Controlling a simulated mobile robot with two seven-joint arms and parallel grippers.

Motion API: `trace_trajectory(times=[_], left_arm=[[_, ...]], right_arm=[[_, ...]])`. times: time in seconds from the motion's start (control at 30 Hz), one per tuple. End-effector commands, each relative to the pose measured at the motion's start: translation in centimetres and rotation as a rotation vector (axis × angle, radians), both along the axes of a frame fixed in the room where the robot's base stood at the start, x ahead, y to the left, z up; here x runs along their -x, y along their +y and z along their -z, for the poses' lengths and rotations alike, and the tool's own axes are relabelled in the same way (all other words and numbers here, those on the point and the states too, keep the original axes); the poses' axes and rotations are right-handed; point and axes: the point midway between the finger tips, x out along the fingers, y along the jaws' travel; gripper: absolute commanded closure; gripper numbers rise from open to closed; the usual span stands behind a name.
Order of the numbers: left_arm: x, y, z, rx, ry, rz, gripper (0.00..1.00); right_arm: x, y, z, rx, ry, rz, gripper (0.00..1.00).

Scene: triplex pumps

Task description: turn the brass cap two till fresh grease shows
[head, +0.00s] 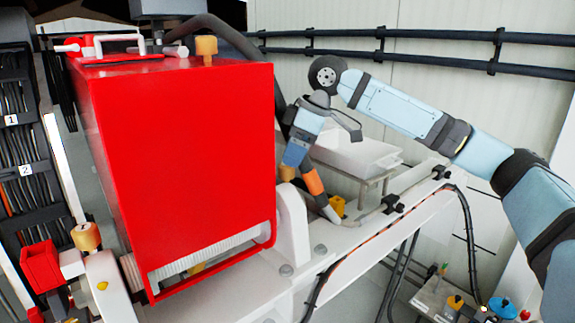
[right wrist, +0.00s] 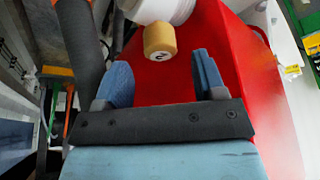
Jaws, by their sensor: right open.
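Brass cap two (right wrist: 160,42) shows in the right wrist view, a short brass cylinder marked 2 on the end of a white round fitting. In the head view a brass cap (head: 287,172) shows partly beside the red housing, just under my right gripper (head: 294,158); its number cannot be read there. My right gripper, also in the right wrist view (right wrist: 160,72), is open with its blue fingers apart. The cap lies ahead of the fingertips, roughly in line with the gap, and nothing is held. My left gripper is not in view.
The red housing (head: 180,170) stands close beside the right gripper. Another brass cap (head: 206,47) is on top, and one (head: 86,236) is at the left. An orange-sleeved part (head: 313,182) is close to the gripper. A white tray (head: 360,152) stands behind.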

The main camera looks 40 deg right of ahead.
Motion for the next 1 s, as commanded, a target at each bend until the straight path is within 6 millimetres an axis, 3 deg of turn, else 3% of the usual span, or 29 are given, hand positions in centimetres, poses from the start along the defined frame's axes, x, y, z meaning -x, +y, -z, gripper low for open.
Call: trace_trajectory(times=[0.23,0.6,0.83,1.0], left_arm=[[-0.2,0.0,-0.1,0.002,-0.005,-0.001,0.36],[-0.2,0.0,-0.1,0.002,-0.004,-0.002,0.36],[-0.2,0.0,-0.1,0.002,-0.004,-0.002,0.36],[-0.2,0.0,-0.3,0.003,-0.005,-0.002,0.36]], right_arm=[[-0.7,0.9,2.9,0.001,0.000,-0.001,0.36],[-0.9,1.1,3.4,0.001,-0.001,-0.001,0.36],[-0.9,1.1,3.4,0.001,-0.001,-0.001,0.85],[-0.9,1.1,3.4,0.000,-0.001,0.004,0.85]])
